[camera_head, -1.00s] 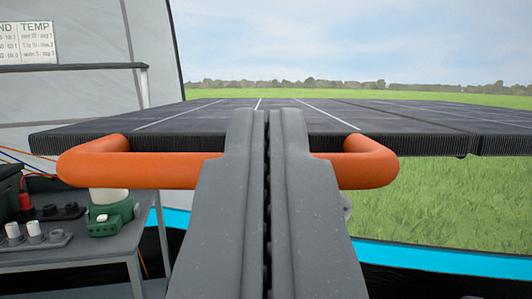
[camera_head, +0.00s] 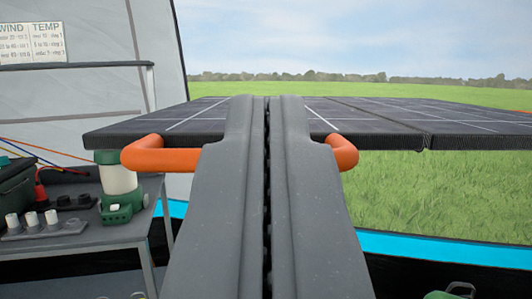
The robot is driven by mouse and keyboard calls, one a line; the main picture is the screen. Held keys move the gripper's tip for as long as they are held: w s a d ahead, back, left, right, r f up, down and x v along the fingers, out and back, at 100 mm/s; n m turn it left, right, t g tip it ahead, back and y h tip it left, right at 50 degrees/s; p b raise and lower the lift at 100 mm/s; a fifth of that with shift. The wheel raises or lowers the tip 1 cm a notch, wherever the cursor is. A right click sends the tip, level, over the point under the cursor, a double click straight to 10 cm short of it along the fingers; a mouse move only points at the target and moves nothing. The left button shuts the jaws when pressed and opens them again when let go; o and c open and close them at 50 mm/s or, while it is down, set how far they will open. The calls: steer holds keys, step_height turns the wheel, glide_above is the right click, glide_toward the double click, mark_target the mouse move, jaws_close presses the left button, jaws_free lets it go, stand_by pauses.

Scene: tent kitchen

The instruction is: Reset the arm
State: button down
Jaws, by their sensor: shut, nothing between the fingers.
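My gripper (camera_head: 267,108) is in the middle of the view, its two grey fingers pressed together with nothing between them. Beyond it is a dark solar panel (camera_head: 190,119) with an orange handle (camera_head: 165,160) on its near edge. The fingers cover the middle of the handle, and both its bent ends show at either side. The fingers are not closed around the handle. I cannot tell whether they touch it.
At the left, a grey table (camera_head: 100,237) bears a green and white lantern (camera_head: 119,189), a panel of knobs (camera_head: 45,227) and a dark box with cables. A chart (camera_head: 31,41) hangs on the tent wall. A green object (camera_head: 452,292) shows low right. Grass lies outside.

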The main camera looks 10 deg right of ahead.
steer(key=d+v, duration=0.1)
steer(key=v, duration=0.5)
steer(key=w+a+r+g, duration=0.1)
steer(key=a+r+g, duration=0.15)
steer(key=r, duration=0.85)
steer(key=w+a+r+g, duration=0.15)
steer(key=a+r, duration=0.25)
steer(key=r, duration=0.7)
steer(key=s+a+r+g+y, duration=0.1)
steer(key=s+a+r, duration=0.2)
steer(key=s+r, duration=0.5)
steer(key=s+a+r+n+g+y, duration=0.1)
steer(key=s+a+r+g, duration=0.1)
steer(key=s+r, duration=0.7)
steer(key=s+a, duration=0.1)
steer(key=s, duration=0.1)
steer(key=shift+s, duration=0.3)
steer(key=shift+a, duration=0.1)
